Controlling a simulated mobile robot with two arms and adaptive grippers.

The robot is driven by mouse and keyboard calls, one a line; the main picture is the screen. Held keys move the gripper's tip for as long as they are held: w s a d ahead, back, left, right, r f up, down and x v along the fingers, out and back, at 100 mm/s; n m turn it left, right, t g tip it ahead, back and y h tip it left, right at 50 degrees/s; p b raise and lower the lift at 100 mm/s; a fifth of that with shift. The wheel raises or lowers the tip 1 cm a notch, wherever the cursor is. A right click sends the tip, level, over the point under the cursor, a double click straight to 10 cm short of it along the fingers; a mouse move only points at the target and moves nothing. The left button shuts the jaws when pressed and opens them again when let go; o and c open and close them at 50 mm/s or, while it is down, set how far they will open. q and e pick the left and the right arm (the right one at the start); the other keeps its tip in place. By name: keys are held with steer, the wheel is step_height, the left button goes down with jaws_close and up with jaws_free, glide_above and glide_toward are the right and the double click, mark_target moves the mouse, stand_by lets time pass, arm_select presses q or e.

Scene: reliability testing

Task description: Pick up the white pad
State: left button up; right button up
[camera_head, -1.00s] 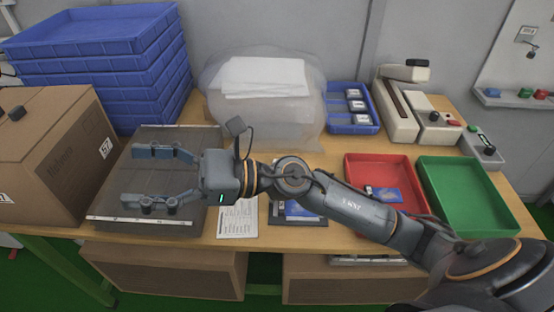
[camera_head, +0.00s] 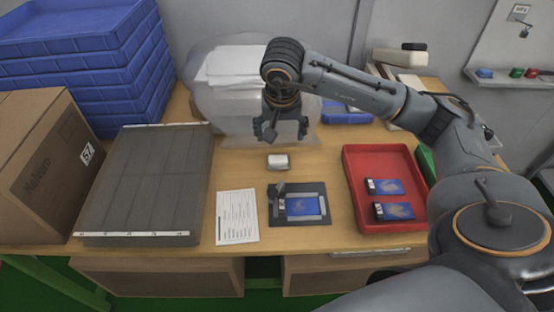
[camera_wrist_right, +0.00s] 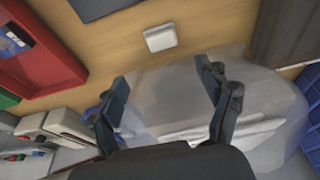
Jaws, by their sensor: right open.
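A small white block (camera_head: 278,161), which looks like a pad, lies flat on the wooden table behind the dark fixture. In the right wrist view the white block (camera_wrist_right: 160,37) lies beyond the fingertips, with nothing touching it. My right gripper (camera_head: 285,138) points down behind the block, in front of the clear bag; in its wrist view the right gripper (camera_wrist_right: 163,75) is open and empty. Flat white sheets (camera_head: 238,65) lie on or in the translucent bag (camera_head: 220,110). My left gripper does not show.
The dark fixture (camera_head: 274,214) holds a blue card. A printed sheet (camera_head: 237,217) lies beside it. A red tray (camera_head: 419,215) with two blue items stands right, a grey box (camera_head: 145,180) and blue crates (camera_head: 75,65) left. The table around the block is clear.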

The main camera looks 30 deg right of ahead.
glide_above(278, 157)
steer(key=s, duration=0.2)
steer(key=f, duration=0.4)
steer(key=a+f, duration=0.1)
steer(key=f, duration=0.1)
steer(key=shift+f, duration=0.1)
steer(key=p+x, duration=0.1)
steer(key=x, duration=0.4)
steer(key=shift+f, duration=0.15)
steer(key=c, duration=1.2)
steer(key=shift+c, duration=0.2)
steer(key=shift+w+r, duration=0.1)
steer(key=shift+r, duration=0.5)
steer(key=v, duration=0.2)
steer(key=shift+r+b, duration=0.4)
steer(key=s+a+r+b, duration=0.1)
steer(key=s+a+r, duration=0.3)
steer(key=s+r, duration=0.5)
steer(key=s, duration=0.4)
steer(key=shift+b, duration=0.4)
